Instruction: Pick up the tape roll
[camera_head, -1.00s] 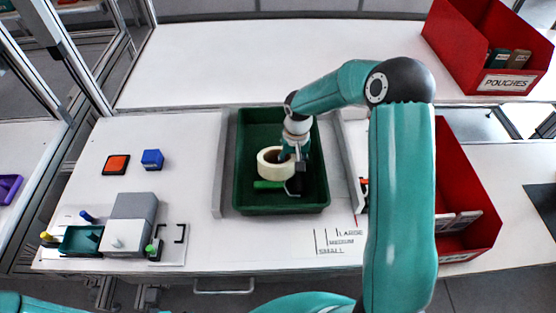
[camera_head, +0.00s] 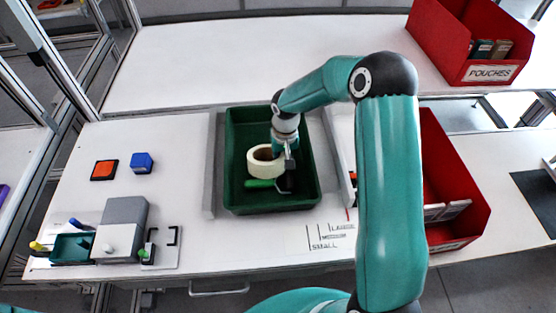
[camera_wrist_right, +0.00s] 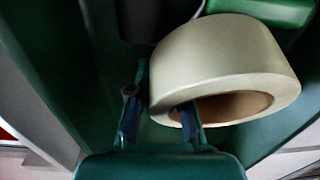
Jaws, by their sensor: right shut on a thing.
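The cream tape roll (camera_head: 262,163) is inside the green tray (camera_head: 237,198) in the head view. My right gripper (camera_head: 283,168) reaches down into the tray at the roll's right side. In the right wrist view the roll (camera_wrist_right: 222,62) shows large, with its brown core. My right gripper (camera_wrist_right: 160,122) has one finger in the roll's hole and the other outside, shut on its wall. I cannot tell whether the roll is clear of the tray floor. My left gripper is not in view.
A green-handled tool (camera_head: 262,184) lies beside the roll in the tray. Grey rails (camera_head: 213,165) flank the tray. Red bins (camera_head: 440,205) stand to the right.

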